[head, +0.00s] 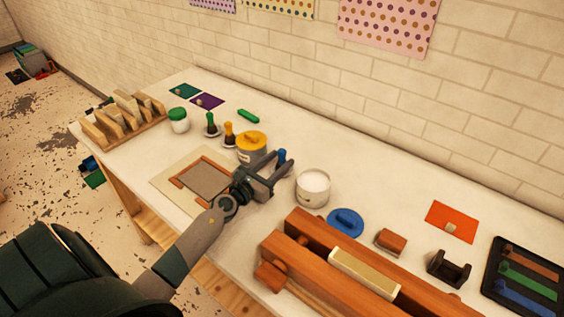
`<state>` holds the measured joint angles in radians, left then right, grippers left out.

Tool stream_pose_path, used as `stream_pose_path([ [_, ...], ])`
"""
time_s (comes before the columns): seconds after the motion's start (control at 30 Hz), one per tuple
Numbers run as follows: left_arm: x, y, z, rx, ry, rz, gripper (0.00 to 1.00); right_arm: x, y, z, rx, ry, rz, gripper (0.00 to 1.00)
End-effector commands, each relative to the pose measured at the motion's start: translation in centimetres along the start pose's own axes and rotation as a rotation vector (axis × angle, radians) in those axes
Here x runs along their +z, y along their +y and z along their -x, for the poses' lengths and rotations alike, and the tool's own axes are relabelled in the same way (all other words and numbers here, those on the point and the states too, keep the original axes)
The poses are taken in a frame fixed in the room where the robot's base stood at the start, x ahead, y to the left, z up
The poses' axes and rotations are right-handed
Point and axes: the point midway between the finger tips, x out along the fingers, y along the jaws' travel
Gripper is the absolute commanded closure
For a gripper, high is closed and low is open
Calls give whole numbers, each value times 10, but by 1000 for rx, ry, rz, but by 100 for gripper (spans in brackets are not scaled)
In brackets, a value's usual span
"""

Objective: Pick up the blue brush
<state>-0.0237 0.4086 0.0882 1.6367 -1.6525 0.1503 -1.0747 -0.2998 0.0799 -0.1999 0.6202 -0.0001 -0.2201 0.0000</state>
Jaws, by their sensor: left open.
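A small blue upright piece (282,155), which looks like the top of the blue brush, shows at the fingertips of my left gripper (279,163). The rest of it is hidden behind the fingers. My left gripper is open, with its fingers around or just in front of the blue piece; I cannot tell whether they touch it. A green-topped brush (211,124) and an orange-topped brush (229,132) stand upright to the left. My right gripper is out of view.
A yellow-lidded can (251,141) stands close behind the left gripper. A white open pot (313,186) stands close to its right, with a blue lid (346,221) beyond. A framed board (206,179) lies left of it. A long wooden press (331,262) fills the front right.

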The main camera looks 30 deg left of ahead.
Motion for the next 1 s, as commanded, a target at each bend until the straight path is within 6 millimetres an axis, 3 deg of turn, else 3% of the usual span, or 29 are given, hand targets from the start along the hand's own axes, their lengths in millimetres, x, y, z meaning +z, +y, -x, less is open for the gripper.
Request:
stream_pose_path([
  [0.43,0,0,0,-1,0,1,56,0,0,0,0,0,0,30],
  [0.6,0,0,0,-1,1,1,91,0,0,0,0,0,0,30],
  [1.0,3,0,0,-1,0,0,91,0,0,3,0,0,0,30],
])
